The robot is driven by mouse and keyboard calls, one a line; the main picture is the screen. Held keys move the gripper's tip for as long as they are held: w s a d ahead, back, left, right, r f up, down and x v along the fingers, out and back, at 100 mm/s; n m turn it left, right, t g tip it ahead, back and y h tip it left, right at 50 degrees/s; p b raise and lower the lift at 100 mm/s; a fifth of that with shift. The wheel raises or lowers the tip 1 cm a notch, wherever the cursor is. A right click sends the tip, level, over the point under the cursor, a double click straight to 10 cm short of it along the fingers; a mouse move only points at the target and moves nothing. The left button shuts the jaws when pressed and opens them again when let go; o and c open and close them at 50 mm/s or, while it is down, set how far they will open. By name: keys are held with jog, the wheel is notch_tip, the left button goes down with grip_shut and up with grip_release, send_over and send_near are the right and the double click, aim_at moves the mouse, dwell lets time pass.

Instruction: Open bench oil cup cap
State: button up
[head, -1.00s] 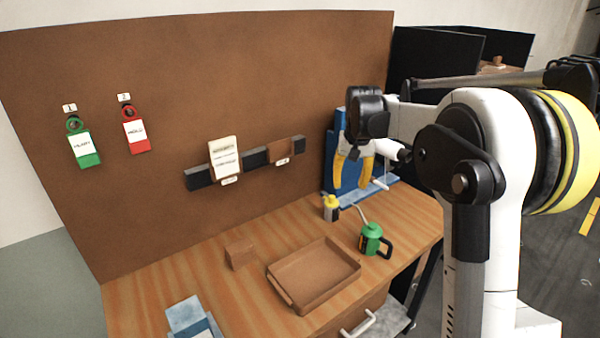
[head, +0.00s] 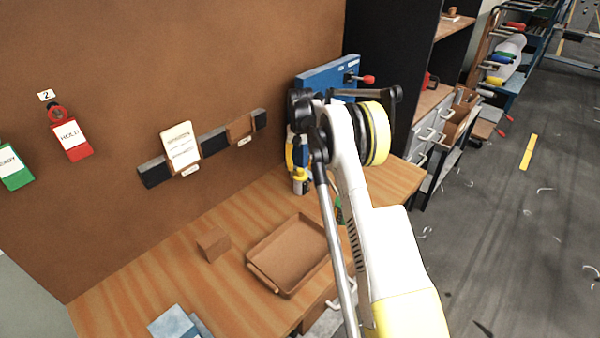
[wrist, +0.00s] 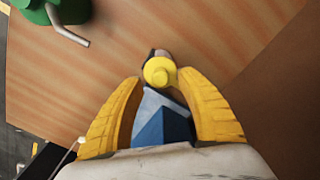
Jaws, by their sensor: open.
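The oil cup's round yellow cap (wrist: 159,71) shows in the wrist view between the tips of my gripper (wrist: 160,82). The yellow fingers stand apart on either side of it; I cannot tell whether they touch it. A dark, grey part of the cup body (wrist: 158,53) shows just beyond the cap. In the head view my gripper (head: 298,170) points down at the cup (head: 300,187), which stands on the wooden bench (head: 235,285) near the back board. My fingers and arm hide part of the cup there.
A green oil can with a grey spout (wrist: 72,28) stands near the cup; my arm mostly hides it in the head view. An empty brown tray (head: 262,280) and small brown block (head: 213,244) lie on the bench. A blue panel (head: 335,80) stands behind my gripper.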

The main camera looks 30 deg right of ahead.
jog(key=shift+f, duration=1.35)
grip_shut()
